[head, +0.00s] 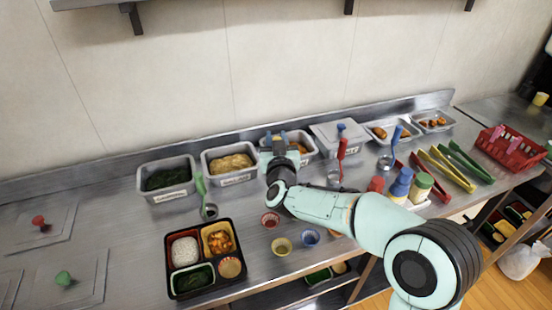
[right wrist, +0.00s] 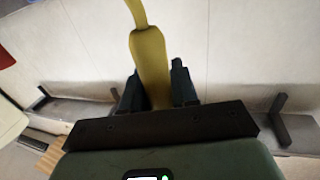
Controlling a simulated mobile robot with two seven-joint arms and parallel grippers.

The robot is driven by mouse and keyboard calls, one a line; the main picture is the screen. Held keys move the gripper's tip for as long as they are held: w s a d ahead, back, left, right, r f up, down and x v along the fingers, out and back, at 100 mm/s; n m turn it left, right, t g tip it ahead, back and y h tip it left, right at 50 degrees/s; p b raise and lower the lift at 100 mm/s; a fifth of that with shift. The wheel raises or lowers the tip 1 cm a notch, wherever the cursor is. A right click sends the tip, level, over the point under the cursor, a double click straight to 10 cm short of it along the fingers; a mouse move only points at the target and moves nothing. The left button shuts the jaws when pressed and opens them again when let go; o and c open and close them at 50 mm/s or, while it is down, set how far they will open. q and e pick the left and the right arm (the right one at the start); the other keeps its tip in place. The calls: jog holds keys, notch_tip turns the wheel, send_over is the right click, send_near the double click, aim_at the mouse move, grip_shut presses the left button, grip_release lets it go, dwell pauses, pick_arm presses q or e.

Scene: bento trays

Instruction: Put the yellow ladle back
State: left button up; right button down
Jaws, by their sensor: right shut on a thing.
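In the right wrist view the yellow ladle's handle (right wrist: 151,62) stands between the dark fingers of my right gripper (right wrist: 155,88), which is shut on it. In the head view my right gripper (head: 281,142) is over the third grey food container (head: 312,158) along the back of the counter. My gripper and arm hide most of the ladle there, and I cannot make out its bowl. My left gripper is in neither view.
A green ladle (head: 201,188), a red ladle (head: 341,152) and a blue ladle (head: 394,140) stand on the counter. A bento tray (head: 170,268) with food and small cups (head: 282,246) are at the front. Tongs (head: 444,168) and a red basket (head: 515,155) are at right.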

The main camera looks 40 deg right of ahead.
notch_tip(320, 180, down, 5)
jog(key=shift+f+b, duration=0.2)
jog(key=shift+b, duration=0.4)
jog(key=shift+f, duration=0.2)
jog(key=c, duration=0.9)
grip_release()
jog(key=shift+o, duration=0.2)
jog(key=shift+r, duration=0.15)
jog(key=shift+s+a+r, duration=0.1)
jog(key=shift+s+a, duration=0.05)
jog(key=v, duration=1.1)
jog(key=shift+s, duration=0.3)
jog(key=shift+a, duration=0.1)
